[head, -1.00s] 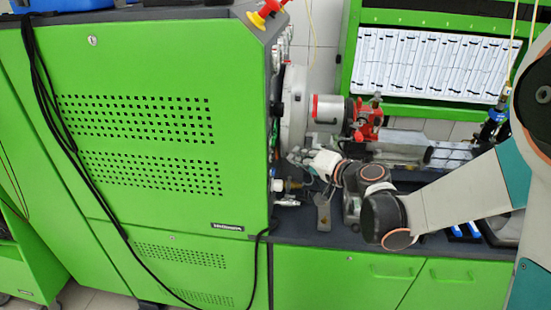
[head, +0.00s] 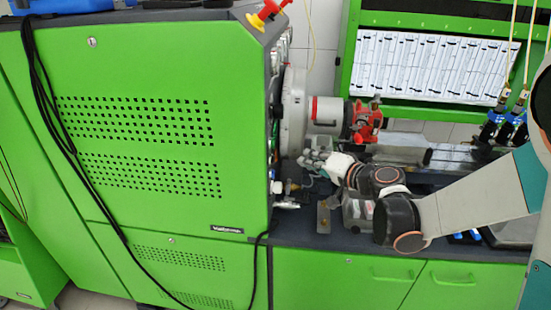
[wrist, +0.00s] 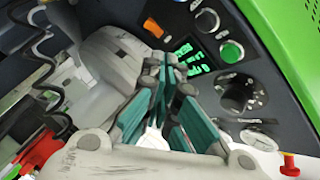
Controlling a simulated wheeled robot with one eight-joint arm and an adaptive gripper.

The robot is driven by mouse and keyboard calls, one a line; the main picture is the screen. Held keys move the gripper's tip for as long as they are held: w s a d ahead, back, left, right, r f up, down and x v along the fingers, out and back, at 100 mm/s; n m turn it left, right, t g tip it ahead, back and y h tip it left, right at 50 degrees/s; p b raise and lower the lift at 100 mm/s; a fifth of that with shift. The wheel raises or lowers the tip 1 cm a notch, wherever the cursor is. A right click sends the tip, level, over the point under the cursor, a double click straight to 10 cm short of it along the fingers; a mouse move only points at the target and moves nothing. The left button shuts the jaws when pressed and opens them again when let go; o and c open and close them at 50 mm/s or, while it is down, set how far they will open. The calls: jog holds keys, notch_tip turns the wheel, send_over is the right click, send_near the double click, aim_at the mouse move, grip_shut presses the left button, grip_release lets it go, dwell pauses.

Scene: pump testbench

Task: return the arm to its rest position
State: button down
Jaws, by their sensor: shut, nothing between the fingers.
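My gripper (head: 313,161) is in the head view, just right of the green cabinet's edge and below the round white disc. It is small and partly hard to make out there. In the wrist view my gripper (wrist: 166,82) shows teal-lined fingers, shut with nothing held. They point toward the dark control panel (wrist: 225,75) and appear apart from it. My arm reaches in from the right, low over the bench, with its elbow bent.
A green cabinet (head: 150,180) fills the left. The red pump part (head: 366,122) and a white disc (head: 293,110) stand behind my gripper. A metal rail (head: 435,155) runs right along the bench.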

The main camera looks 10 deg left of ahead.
jog(key=shift+s+r, duration=0.1)
jog(key=s+d+n+g+h, duration=0.1)
jog(key=s+d+h, duration=0.4)
jog(key=s, duration=1)
jog(key=s+d+n+g+h, duration=0.1)
jog(key=s+d+g+h, duration=0.2)
jog(key=s+d, duration=0.9)
jog(key=s+h, duration=0.2)
jog(key=s, duration=0.2)
jog(key=shift+d+r+n+h, duration=0.15)
jog(key=shift+n+h, duration=0.15)
jog(key=shift+n, duration=0.1)
jog(key=shift+w, duration=0.1)
